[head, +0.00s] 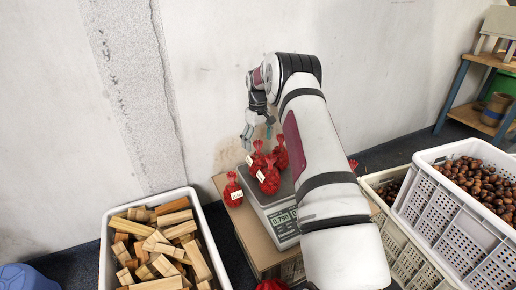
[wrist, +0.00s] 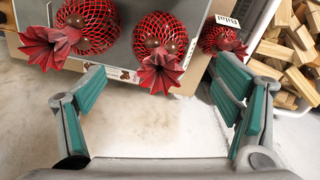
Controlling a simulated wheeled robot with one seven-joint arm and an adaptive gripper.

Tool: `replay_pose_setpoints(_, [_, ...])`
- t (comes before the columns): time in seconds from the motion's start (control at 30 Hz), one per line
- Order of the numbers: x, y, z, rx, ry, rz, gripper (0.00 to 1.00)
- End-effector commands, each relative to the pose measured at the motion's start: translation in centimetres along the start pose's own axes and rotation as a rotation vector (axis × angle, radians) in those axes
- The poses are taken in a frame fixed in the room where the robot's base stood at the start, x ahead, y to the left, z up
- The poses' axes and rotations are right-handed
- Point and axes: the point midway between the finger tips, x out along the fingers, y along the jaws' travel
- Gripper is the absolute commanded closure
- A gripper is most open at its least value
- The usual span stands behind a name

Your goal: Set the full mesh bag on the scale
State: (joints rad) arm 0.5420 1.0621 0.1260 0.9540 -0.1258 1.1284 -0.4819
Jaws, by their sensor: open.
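Three red mesh bags with gathered tops sit close together on the scale (head: 287,234), the front one being a tagged bag (head: 268,179). The scale has a grey plate and a lit display. Another tagged red bag (head: 233,190) stands beside the scale, on its left. My gripper (head: 257,130) is open and empty, just behind and above the bags. In the wrist view, my open fingers (wrist: 160,105) have nothing between them. Two bags (wrist: 163,38) on the plate lie just beyond the fingertips. The bag beside the scale (wrist: 222,40) shows near the right finger.
The scale stands on a cardboard box (head: 255,243). A white crate (head: 104,240) of wood blocks is at the left. Crates of chestnuts, including a white crate (head: 450,220), are at the right. Another red bag (head: 271,286) shows at the bottom edge. The wall is close behind my gripper.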

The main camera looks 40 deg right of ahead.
Motion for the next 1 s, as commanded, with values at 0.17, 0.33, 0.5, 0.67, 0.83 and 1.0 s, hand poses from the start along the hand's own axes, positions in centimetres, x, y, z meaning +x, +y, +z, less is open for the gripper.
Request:
replay_pose_setpoints(0.17, [-3.2,0.0,0.0,0.0,0.001,0.0,0.16])
replay_pose_setpoints(0.33, [-4.5,0.0,0.0,0.0,-0.001,-0.001,0.16])
replay_pose_setpoints(0.5, [-5.0,-0.2,0.0,0.0,0.0,0.0,0.16])
replay_pose_setpoints(0.67, [-8.4,-2.4,0.3,-0.007,0.002,0.006,0.16])
replay_pose_setpoints(0.83, [-15.2,-7.5,2.4,-0.013,-0.001,0.019,0.16])
replay_pose_setpoints(1.0, [-21.2,-13.1,6.1,-0.01,-0.003,0.029,0.16])
